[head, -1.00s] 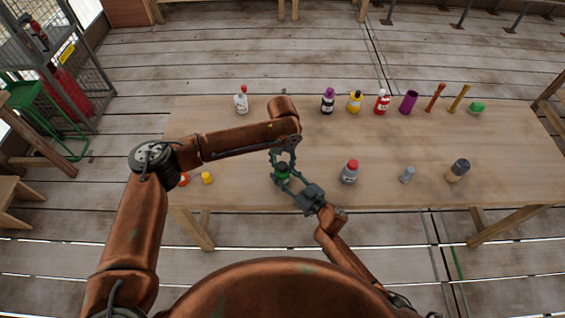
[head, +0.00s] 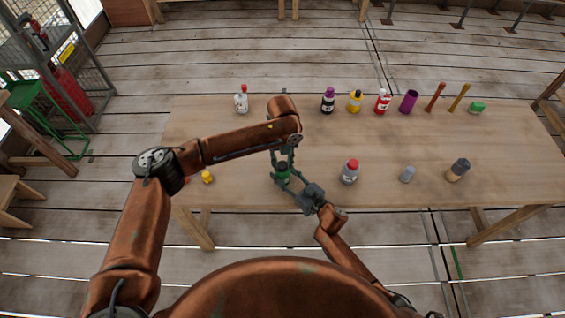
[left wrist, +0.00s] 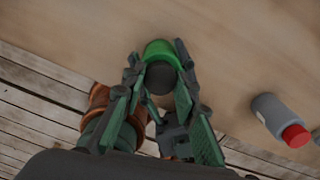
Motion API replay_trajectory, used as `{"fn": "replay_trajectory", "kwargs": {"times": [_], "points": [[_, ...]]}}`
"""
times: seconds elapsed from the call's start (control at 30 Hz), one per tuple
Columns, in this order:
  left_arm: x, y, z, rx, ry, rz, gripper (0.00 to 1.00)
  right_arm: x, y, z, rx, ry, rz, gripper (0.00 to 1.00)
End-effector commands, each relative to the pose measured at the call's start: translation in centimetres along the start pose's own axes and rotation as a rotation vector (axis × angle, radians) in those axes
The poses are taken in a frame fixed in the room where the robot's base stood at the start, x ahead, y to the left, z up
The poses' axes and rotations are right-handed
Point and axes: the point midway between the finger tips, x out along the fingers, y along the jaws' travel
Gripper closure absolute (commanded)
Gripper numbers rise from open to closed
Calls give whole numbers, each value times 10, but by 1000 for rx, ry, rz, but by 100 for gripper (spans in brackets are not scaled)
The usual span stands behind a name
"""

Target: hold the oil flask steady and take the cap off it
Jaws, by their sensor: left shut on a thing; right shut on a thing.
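The oil flask (head: 282,170) is a small green container near the front edge of the table. In the left wrist view its green body (left wrist: 158,49) shows behind a dark round top, the cap (left wrist: 161,78). My left gripper (head: 283,160) comes down from above with its fingers on both sides of the cap; they also show in the left wrist view (left wrist: 157,60). My right gripper (head: 291,184) reaches in low from the front right and is shut on the flask. The fingers hide much of the flask, and their exact contacts are hard to see.
A grey bottle with a red cap (head: 349,173) stands close to the right, then a small grey item (head: 407,174) and a dark-topped jar (head: 458,170). A yellow item (head: 207,177) lies left. Several bottles line the back. The table (head: 400,135) is clear in the middle.

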Motion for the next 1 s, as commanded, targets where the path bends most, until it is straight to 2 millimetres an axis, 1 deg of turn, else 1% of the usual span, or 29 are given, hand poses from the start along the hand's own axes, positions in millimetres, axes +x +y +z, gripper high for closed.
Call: {"fn": "replay_trajectory", "kwargs": {"times": [0.03, 0.67, 1.0], "points": [[1, -2, -2, -99, 4, -3, 100, -1, 0, 4, 1, -7, 2, 100], [0, -2, -2, -1455, 6, -1, 100, -1, 0, 4, 1, -7, 1, 100], [-1, -3, -2, -2213, 9, 1, 100, -1, 0, 4, 0, -7, 1, 100]]}}
